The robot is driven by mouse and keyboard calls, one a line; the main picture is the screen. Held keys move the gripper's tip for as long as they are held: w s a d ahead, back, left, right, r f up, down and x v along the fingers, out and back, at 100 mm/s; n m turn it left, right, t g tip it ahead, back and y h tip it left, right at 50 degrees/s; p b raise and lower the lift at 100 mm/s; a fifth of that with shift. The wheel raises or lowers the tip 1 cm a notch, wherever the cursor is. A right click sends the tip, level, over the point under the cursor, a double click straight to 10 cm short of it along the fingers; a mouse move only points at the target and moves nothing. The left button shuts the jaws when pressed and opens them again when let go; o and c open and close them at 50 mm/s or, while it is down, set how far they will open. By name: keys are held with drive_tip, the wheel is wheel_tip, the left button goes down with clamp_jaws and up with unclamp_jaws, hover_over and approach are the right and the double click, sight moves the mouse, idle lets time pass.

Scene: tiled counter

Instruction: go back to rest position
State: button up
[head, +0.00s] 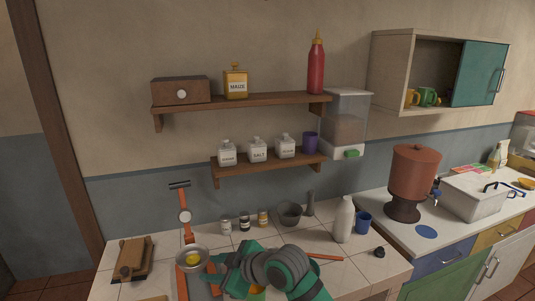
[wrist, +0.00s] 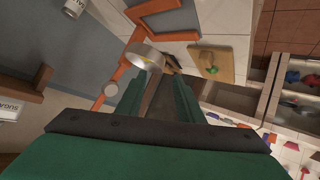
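My gripper (head: 214,268) is at the front of the tiled counter, just right of a metal bowl (head: 205,262) with something yellow in it. The bowl sits at an orange stand with an upright post (head: 186,216). In the wrist view, my gripper's two green fingers (wrist: 158,80) stand apart, with nothing visible held between them. The bowl (wrist: 146,57) shows just beyond the fingertips; whether they touch it I cannot tell. My forearm hides part of the counter's front.
Small jars (head: 244,223), a grey mortar (head: 290,213), a white bottle (head: 344,220) and a blue cup (head: 363,222) stand behind and right of my gripper. Two wall shelves (head: 240,102) hang above. A wooden block (head: 133,257) stands at left. A cutting board (wrist: 212,65) shows in the wrist view.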

drive_tip(key=s+a+r+m+t+y, duration=0.1)
drive_tip(key=a+r+m+t+y, duration=0.2)
drive_tip(key=a+m+t, duration=0.35)
drive_tip(key=s+d+f+m+t+h, duration=0.2)
drive_tip(key=s+d+f+m+h, duration=0.35)
drive_tip(key=s+f, duration=0.4)
drive_tip(key=s+d+f+m+t+h, duration=0.3)
drive_tip(key=s+d+f+m+h, duration=0.2)
drive_tip(key=s+f+m, duration=0.4)
drive_tip(key=s+d+f+n+g+h, duration=0.1)
drive_tip(key=s+d, duration=0.4)
drive_tip(key=s, duration=0.7)
drive_tip(key=s+d+f+n+g+h, duration=0.1)
drive_tip(key=s+d+n, duration=0.3)
drive_tip(key=s, duration=0.7)
drive_tip(key=shift+s+d+f, duration=0.35)
drive_tip(key=shift+d+f, duration=0.25)
drive_tip(key=shift+f, duration=0.2)
drive_tip(key=shift+h, duration=0.25)
